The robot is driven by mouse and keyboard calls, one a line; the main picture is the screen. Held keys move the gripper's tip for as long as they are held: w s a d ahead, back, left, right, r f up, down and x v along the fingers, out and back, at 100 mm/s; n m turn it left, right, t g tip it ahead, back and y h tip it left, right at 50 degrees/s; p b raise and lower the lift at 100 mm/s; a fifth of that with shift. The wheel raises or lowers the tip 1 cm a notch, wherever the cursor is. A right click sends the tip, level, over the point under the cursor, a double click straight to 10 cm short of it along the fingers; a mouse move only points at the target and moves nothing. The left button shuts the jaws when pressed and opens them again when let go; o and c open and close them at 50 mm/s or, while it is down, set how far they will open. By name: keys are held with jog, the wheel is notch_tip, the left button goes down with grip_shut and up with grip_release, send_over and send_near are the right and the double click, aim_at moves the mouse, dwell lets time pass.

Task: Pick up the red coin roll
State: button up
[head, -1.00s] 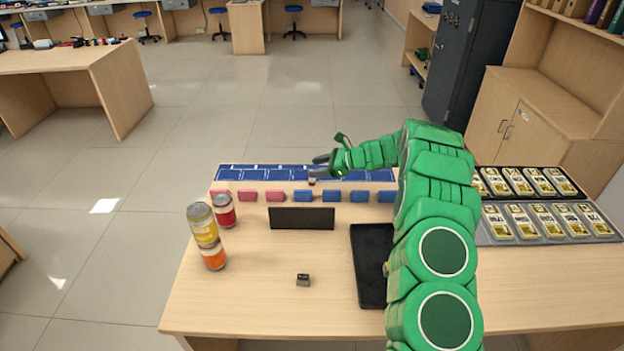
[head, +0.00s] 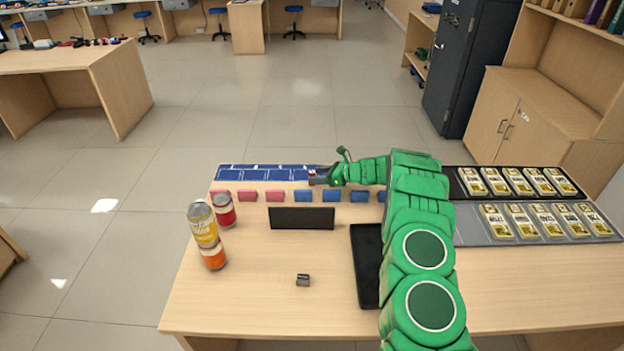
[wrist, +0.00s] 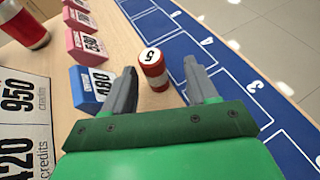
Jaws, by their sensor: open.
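The red coin roll (wrist: 153,70) stands upright in the wrist view, with a white band and a white top marked 5. It is on the counter strip beside the edge of the blue numbered mat (wrist: 225,62). In the head view, the roll (head: 312,172) is small and partly hidden at my fingertips. My gripper (wrist: 160,67) is open and empty, with one finger toward each side of the roll and the roll at or just past the fingertips. I cannot tell whether a finger touches it. My gripper (head: 317,177) also shows at the mat's front edge in the head view.
Pink tags (head: 247,195) and blue tags (head: 331,196) stand in a row before the mat. A black panel (head: 301,218), a yellow-orange can (head: 205,235), a red can (head: 224,210) and a black tray (head: 366,265) stand nearer. The counter's front middle is mostly clear.

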aim_at(308, 183)
jog(key=x, duration=0.4)
jog(key=shift+s+f, duration=0.15)
jog(key=shift+s, duration=0.15)
jog(key=shift+w+a, duration=0.2)
jog(key=shift+a, duration=0.25)
jog(key=shift+f, duration=0.1)
grip_shut()
